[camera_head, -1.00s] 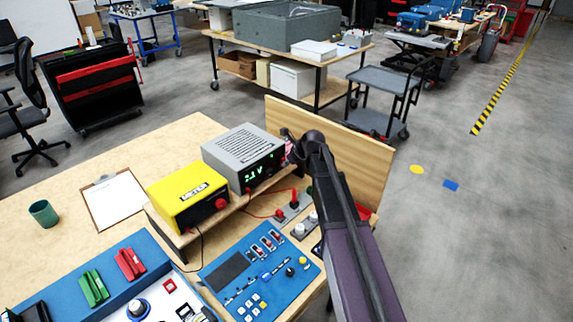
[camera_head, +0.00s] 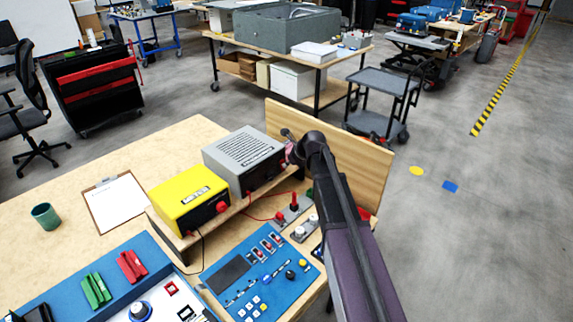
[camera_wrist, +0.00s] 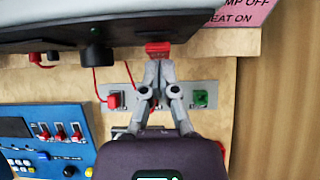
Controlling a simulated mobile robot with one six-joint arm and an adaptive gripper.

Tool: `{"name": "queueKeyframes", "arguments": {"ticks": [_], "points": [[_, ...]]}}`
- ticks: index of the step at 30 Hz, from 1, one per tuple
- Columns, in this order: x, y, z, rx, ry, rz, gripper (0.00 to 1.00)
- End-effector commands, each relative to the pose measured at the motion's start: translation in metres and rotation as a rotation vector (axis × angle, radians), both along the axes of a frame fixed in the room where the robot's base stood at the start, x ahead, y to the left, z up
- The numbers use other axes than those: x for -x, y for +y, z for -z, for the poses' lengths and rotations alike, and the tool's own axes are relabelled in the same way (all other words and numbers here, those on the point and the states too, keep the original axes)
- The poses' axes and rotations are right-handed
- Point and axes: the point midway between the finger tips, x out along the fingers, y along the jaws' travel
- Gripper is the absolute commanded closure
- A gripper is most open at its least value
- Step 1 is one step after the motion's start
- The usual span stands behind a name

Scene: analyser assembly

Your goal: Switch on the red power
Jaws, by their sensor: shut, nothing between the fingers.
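A red handle (camera_wrist: 157,48) shows at the tips of my shut gripper (camera_wrist: 158,66) in the wrist view; I cannot tell if they touch. Below, a grey plate (camera_wrist: 200,88) carries a red terminal (camera_wrist: 115,99) and a green one (camera_wrist: 201,98). In the head view a red lever (camera_head: 294,199) stands upright on this plate, beside a red terminal (camera_head: 280,216). The grey power supply (camera_head: 243,158) stands on the shelf behind, its display dark. My gripper is mostly hidden behind my arm in the head view.
The power supply's dark front with a black knob (camera_wrist: 95,55) overhangs the wrist view's top. A yellow meter (camera_head: 188,198) stands left of the supply. A blue switch panel (camera_head: 258,278) lies in front. A wooden board (camera_head: 345,165) stands behind the arm.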

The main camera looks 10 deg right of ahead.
Motion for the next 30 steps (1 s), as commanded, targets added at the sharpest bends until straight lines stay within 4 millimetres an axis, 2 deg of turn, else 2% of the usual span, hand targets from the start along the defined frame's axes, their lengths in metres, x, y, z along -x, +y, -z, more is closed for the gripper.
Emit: {"name": "queueKeyframes", "arguments": {"ticks": [10, 30], "points": [[0.022, -0.022, -0.01, -0.001, 0.0, -0.001, 1.0], [0.047, -0.044, -0.069, -0.001, 0.001, -0.001, 1.0]]}}
